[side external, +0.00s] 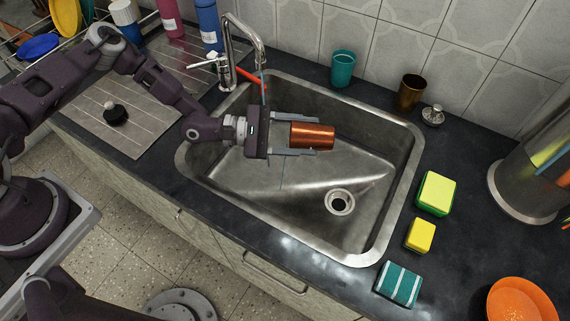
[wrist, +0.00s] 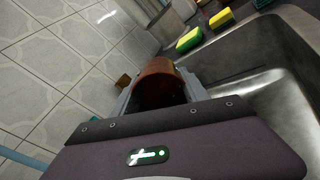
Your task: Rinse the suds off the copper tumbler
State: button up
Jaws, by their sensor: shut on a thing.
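The copper tumbler (side external: 313,135) lies sideways between the fingers of my gripper (side external: 296,139), held above the sink basin. The gripper is shut on it. In the wrist view the tumbler (wrist: 158,84) shows dark and reddish between the two grey fingers of my gripper (wrist: 162,92). I cannot make out any suds on it. The steel sink (side external: 375,225) is below, with its drain (side external: 339,202) to the lower right of the tumbler. The tap (side external: 240,45) stands at the back left of the sink, left of and behind the tumbler. No water stream is clearly visible.
A teal tumbler (side external: 343,69) and a brown tumbler (side external: 410,93) stand behind the sink. Sponges (side external: 436,194) lie on the right counter, near an orange bowl (side external: 520,301). Bottles (side external: 208,24) stand at the back left. The basin around the drain is clear.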

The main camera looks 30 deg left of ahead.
aim_at(299, 127)
jog(key=shift+s+a+r+t+h+b, duration=0.1)
jog(key=shift+a+r+t+h+b, duration=0.15)
jog(key=shift+h, duration=0.3)
jog(key=shift+s+a+r+t+h+b, duration=0.1)
jog(key=shift+t+h+b, duration=0.2)
jog(key=shift+h, duration=0.25)
dwell(0.6)
jog(key=shift+a+r+t+h, duration=0.15)
jog(key=shift+r+t+h, duration=0.2)
jog(key=shift+r, duration=0.75)
jog(key=shift+s+r+h+b, duration=0.1)
jog(key=shift+r+h+b, duration=0.2)
jog(key=shift+b, duration=0.15)
jog(key=shift+s+a+r+t+h+b, duration=0.15)
jog(key=shift+r+h+b, duration=0.15)
jog(key=shift+r, duration=0.35)
jog(key=shift+a+r+t+h+b, duration=0.1)
jog(key=shift+r+t+h+b, duration=0.15)
jog(key=shift+r, duration=0.35)
jog(key=shift+s+a+r+t+h+b, duration=0.15)
jog(key=shift+r+h+b, duration=0.15)
jog(key=shift+r, duration=0.35)
jog(key=shift+a+r+t+h+b, duration=0.2)
jog(key=shift+r+h+b, duration=0.1)
jog(key=shift+r+h, duration=0.1)
jog(key=shift+a+r+t+h+b, duration=0.1)
jog(key=shift+r+t+h+b, duration=0.05)
jog(key=shift+r+h+b, duration=0.2)
jog(key=shift+b, duration=0.3)
dwell(0.5)
